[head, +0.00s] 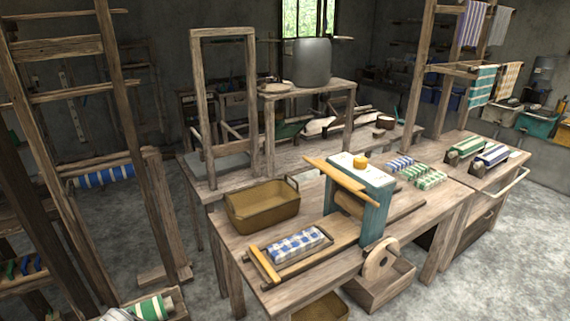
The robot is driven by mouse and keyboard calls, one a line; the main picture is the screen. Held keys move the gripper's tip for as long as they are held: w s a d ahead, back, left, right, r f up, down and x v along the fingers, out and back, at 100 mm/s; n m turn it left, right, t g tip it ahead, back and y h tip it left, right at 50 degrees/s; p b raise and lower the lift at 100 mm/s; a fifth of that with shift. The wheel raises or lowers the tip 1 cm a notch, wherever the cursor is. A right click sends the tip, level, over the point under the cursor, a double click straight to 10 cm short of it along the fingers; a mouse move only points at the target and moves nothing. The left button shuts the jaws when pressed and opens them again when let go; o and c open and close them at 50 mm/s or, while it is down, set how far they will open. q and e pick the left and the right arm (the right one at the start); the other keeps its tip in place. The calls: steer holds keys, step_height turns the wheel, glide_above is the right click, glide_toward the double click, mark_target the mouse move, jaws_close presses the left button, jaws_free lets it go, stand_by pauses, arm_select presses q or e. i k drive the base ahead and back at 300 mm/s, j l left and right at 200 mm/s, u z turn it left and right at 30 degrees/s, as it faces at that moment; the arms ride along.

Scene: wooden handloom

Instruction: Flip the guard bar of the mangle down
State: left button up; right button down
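The mangle (376,213) stands on the front wooden table, with teal side housing, a pale top and a yellow knob (360,162). A yellow-orange bar (342,187) slants across its left side at the height of the top, apart from the board below; it looks like the guard bar, in a raised position. A wooden roller (348,204) shows partly under it. A blue-and-white checked cloth (297,244) lies on the feed board to the left, near a yellow end frame (264,265). A round wooden wheel (380,260) is at the mangle's front. Neither gripper is in view.
A brown bin (262,205) stands behind the checked cloth. Folded green and blue cloths (422,175) lie right of the mangle. An open wooden crate (381,288) is on the floor under the table edge. A tall loom frame (130,130) stands at left.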

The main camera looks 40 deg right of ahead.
mark_target(338, 179)
steer(key=z, duration=1.9)
